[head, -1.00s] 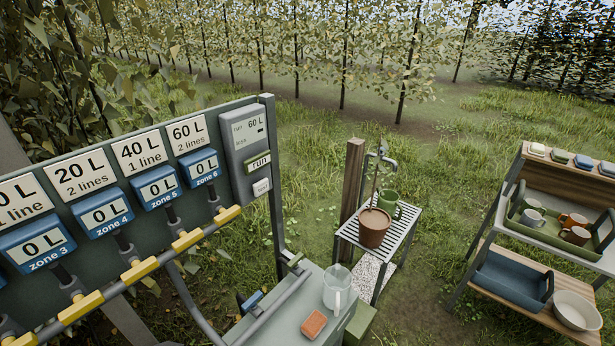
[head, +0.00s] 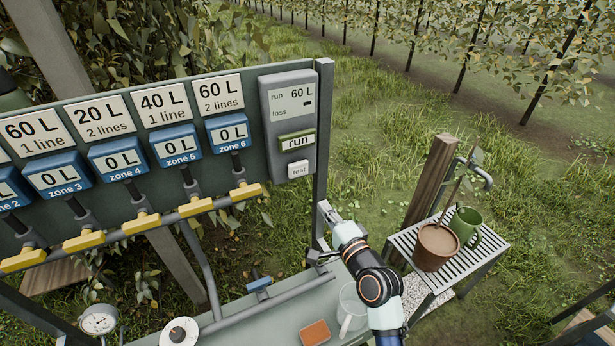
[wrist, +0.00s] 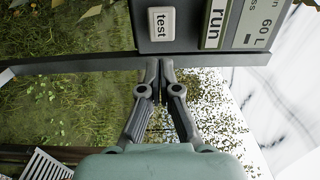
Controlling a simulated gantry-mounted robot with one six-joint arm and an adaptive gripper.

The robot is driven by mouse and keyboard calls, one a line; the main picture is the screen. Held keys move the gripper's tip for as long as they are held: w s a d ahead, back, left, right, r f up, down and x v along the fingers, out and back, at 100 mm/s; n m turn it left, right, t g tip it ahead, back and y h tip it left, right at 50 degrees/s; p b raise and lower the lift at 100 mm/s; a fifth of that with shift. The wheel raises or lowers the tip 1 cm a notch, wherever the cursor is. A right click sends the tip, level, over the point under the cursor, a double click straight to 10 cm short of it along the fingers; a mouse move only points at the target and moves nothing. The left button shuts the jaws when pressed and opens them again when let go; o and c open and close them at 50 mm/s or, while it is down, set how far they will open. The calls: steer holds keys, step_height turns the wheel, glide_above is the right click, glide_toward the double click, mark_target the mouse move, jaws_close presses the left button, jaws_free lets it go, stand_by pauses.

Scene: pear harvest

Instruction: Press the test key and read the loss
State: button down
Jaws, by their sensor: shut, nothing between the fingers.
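The white test key (head: 299,169) is at the bottom of the grey control unit (head: 267,120), under the green-framed run key (head: 297,142). The unit's display (head: 294,99) reads run 60 L, and its loss line shows only a small dark block. My gripper (head: 326,207) is shut and empty, below and right of the test key, near the board's right post. In the wrist view my shut fingertips (wrist: 160,62) are beside the post. The test key (wrist: 161,23) is above them there, apart from them, with the run key (wrist: 215,23) to its right.
Blue zone meters (head: 229,131) all read 0 L where visible, above yellow valve handles (head: 245,192). A clear jug (head: 352,302) and an orange-brown block (head: 314,332) are on the bench by my arm. A slatted stand (head: 466,262) holds a brown pot and green mug.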

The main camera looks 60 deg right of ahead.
mark_target(299, 172)
steer(key=b+x, duration=0.2)
steer(key=x, duration=1.2)
steer(key=shift+b, duration=0.3)
